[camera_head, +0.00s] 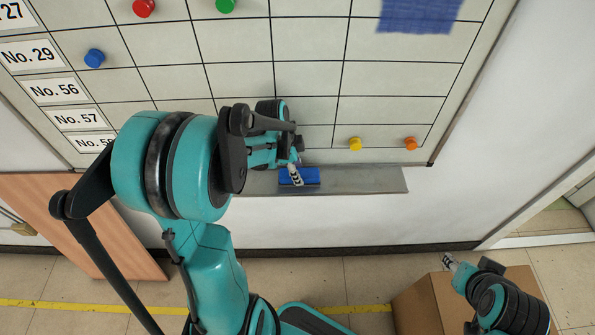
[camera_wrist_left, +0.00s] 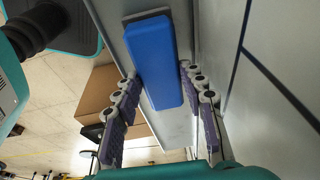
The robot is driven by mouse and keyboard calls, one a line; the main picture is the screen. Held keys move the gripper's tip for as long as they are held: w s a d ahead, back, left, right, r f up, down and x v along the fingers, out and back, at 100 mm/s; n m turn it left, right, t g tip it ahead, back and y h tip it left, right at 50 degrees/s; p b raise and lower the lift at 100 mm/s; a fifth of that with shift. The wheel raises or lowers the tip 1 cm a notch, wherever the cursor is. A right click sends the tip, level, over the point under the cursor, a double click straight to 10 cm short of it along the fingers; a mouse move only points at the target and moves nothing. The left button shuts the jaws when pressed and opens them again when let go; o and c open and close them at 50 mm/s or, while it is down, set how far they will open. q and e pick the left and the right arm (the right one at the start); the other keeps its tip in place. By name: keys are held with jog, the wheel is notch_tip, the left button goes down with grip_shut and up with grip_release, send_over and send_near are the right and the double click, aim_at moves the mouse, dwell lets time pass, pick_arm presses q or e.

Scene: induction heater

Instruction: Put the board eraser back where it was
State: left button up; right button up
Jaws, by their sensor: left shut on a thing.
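The board eraser (camera_head: 312,177) is a blue block at the grey tray (camera_head: 375,180) under the whiteboard. In the left wrist view the eraser (camera_wrist_left: 150,50) lies lengthwise along the tray (camera_wrist_left: 108,22), with a dark layer at its edge. My left gripper (camera_head: 293,172) is at the eraser, with one finger on each side of its near part, shut on it; the wrist view shows both fingers (camera_wrist_left: 158,80). Whether the eraser rests fully on the tray or is slightly above it, I cannot tell. My right gripper (camera_head: 449,262) is at the lower right, away from the tray; its finger state is unclear.
The gridded whiteboard (camera_head: 300,80) carries round magnets, including a yellow one (camera_head: 355,144) and an orange one (camera_head: 411,143), and a blue cloth-like patch (camera_head: 418,14). A cardboard box (camera_head: 425,305) stands on the floor below. The tray's right part is clear.

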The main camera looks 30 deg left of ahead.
aim_at(289, 175)
pick_arm(q)
jog(key=shift+f, duration=0.1)
jog(key=o, duration=0.7)
jog(key=shift+r, duration=0.25)
jog(key=p+v, duration=0.3)
jog(key=v, duration=0.8)
jog(key=s+d+r+n+t, duration=0.1)
jog(key=s+d+n, duration=0.2)
jog(key=d+n, duration=0.1)
jog(key=s+d+r+n+t+y, duration=0.1)
jog(key=s+d+n+t, duration=0.1)
jog(key=s+d+n, duration=0.1)
jog(key=s+d+r+n+t+y, duration=0.1)
jog(key=s+d+n+t, duration=0.1)
jog(key=d, duration=0.4)
jog(key=shift+s+r+n, duration=0.1)
jog(key=shift+s+n, duration=0.15)
jog(key=shift+n, duration=0.4)
jog(key=shift+s+r+n, duration=0.1)
jog(key=shift+s+n, duration=0.15)
jog(key=shift+n, duration=0.4)
